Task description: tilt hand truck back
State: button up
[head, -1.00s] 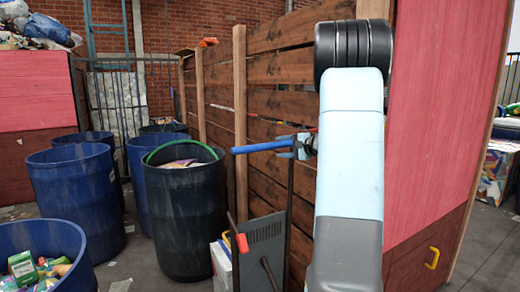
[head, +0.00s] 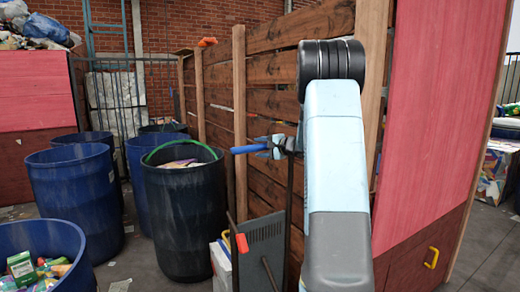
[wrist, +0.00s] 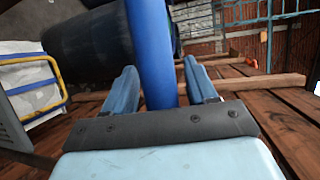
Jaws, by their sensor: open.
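The hand truck (head: 262,243) stands upright against the plank wall, with a grey plate, dark uprights and a blue handle bar (head: 241,149) at the top. My gripper (head: 268,146) is at the handle's height, around its right part. In the wrist view the blue handle (wrist: 150,45) runs between the two blue fingers of my gripper (wrist: 160,78). The fingers are apart, with a gap on each side of the bar. My arm hides part of the truck's right side.
A dark bin (head: 185,215) with a green rim stands close left of the truck, and blue barrels (head: 75,200) stand beyond it. The wooden plank wall (head: 270,90) is right behind. A red lever grip (head: 242,243) shows low on the truck's left.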

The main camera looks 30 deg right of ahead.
jog(key=shift+c, duration=0.2)
jog(key=shift+f, duration=0.1)
grip_shut()
